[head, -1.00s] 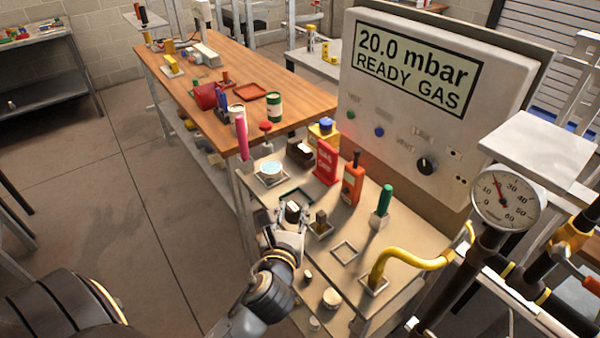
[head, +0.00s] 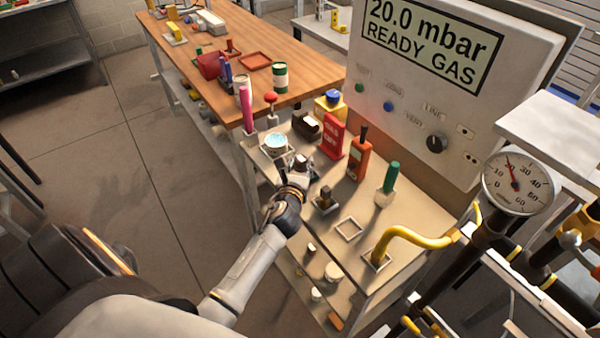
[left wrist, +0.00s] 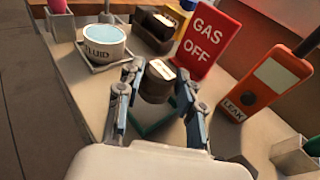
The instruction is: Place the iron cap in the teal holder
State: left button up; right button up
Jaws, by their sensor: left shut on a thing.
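The iron cap (left wrist: 155,90), a dark short cylinder with a pale top, is between the fingers of my left gripper (left wrist: 159,78), which is shut on it. In the head view my left gripper (head: 297,172) is over the bench, just in front of the fluid dish. I cannot tell whether the cap touches the holder. My right gripper is not in view.
The white fluid dish (left wrist: 98,45) stands at left in the wrist view. The red GAS OFF sign (left wrist: 210,38) and orange leak detector (left wrist: 265,85) stand behind and right. An empty square frame (head: 348,228) and yellow hose (head: 415,234) are further right.

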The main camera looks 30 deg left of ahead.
aim_at(300, 171)
pick_arm(q)
jog(key=shift+w+a+f+b, duration=0.1)
jog(key=shift+w+f+b, duration=0.15)
jog(key=shift+f, duration=0.7)
jog(key=shift+w+a+f+b, duration=0.1)
jog(key=shift+f+b, duration=0.1)
jog(key=shift+f, duration=0.7)
jog(key=shift+f, duration=0.2)
jog(key=o, duration=1.2)
jog(key=shift+r, duration=0.1)
jog(key=shift+s+d+r, duration=0.1)
jog(key=shift+s, duration=0.15)
jog(key=v, duration=1.1)
jog(key=shift+s+d+r, duration=0.15)
jog(key=shift+s, duration=0.1)
